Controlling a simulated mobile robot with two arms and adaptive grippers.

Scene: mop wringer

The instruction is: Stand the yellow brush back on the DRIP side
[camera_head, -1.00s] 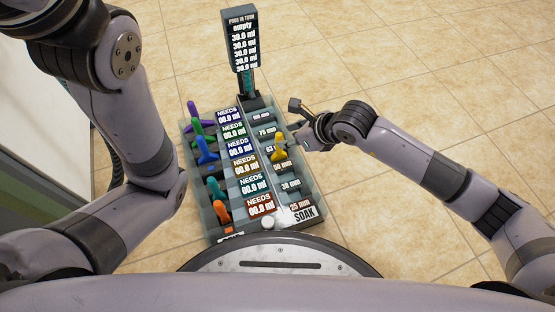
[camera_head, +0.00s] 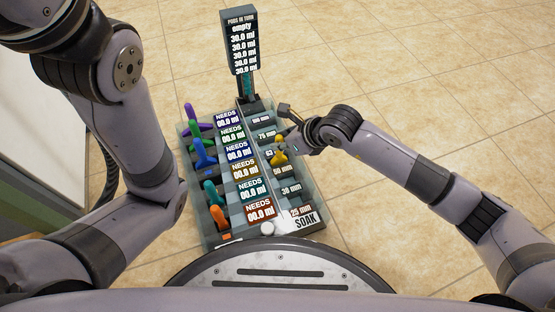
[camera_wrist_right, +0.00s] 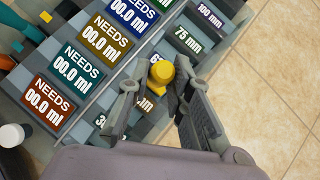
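The yellow brush (camera_head: 279,154) stands in the SOAK-side row on the right, near the 63 mm label. In the right wrist view its round yellow knob (camera_wrist_right: 161,72) shows from above. My right gripper (camera_head: 288,146) is at the brush from the right. In the right wrist view it is open (camera_wrist_right: 152,82), its fingertips on either side of the knob, the right one closer; contact cannot be told. The DRIP side (camera_head: 207,187) is the left row, holding purple, green, blue, teal and orange brushes. My left gripper is out of view.
A display post (camera_head: 240,45) stands at the far end of the wringer. NEEDS labels (camera_head: 244,170) run down the middle. A white round knob (camera_head: 267,228) is at the near end. Tiled floor (camera_head: 440,110) to the right is clear.

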